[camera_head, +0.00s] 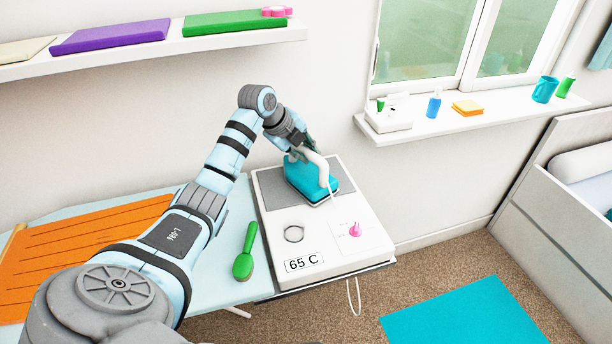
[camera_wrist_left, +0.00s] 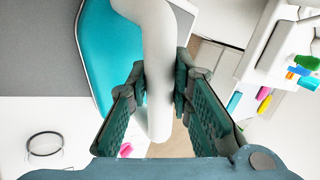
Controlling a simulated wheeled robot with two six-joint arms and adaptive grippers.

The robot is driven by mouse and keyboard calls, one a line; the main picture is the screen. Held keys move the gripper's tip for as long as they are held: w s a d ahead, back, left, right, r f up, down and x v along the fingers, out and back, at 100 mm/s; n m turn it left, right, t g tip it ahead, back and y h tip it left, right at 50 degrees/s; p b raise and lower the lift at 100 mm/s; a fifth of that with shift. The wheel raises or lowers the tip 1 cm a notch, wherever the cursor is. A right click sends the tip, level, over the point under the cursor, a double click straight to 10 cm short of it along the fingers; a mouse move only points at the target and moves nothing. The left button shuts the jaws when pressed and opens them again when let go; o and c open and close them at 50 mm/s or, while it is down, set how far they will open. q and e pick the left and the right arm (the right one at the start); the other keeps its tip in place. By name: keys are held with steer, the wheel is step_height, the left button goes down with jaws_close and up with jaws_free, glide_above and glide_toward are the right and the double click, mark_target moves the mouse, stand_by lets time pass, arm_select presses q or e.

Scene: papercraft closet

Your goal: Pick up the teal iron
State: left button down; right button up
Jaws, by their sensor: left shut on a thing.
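The teal iron (camera_head: 304,181) sits on the grey pad (camera_head: 272,194) of a white station at the end of the ironing board. It has a white handle (camera_head: 316,161). My left gripper (camera_head: 303,147) is at the handle from above and behind. In the left wrist view the white handle (camera_wrist_left: 158,75) runs between the two fingers of the left gripper (camera_wrist_left: 160,108), which is shut on it. The teal body of the iron (camera_wrist_left: 106,50) shows to the left there. Whether the iron is clear of the pad I cannot tell. My right gripper is not in view.
The white station (camera_head: 325,230) carries a "65 C" label, a metal ring (camera_head: 294,233) and a pink knob (camera_head: 355,230). A green brush (camera_head: 245,253) lies left of it on the light blue board (camera_head: 215,285). Orange folded cloth (camera_head: 80,240) lies further left. A windowsill (camera_head: 480,120) is at the right.

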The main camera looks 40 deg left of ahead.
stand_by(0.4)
arm_select(q)
steer(key=shift+r, duration=0.65)
step_height(320, 180, up, 6)
steer(key=shift+d+f+p, duration=0.1)
steer(key=shift+p, duration=0.25)
steer(key=s+d+p, duration=0.4)
steer(key=s+d, duration=0.7)
steer(key=d, duration=0.5)
steer(key=shift+s+p, duration=0.15)
steer(key=shift+p, duration=0.2)
steer(key=c, duration=2)
jaws_free()
steer(key=shift+f, duration=0.1)
jaws_close()
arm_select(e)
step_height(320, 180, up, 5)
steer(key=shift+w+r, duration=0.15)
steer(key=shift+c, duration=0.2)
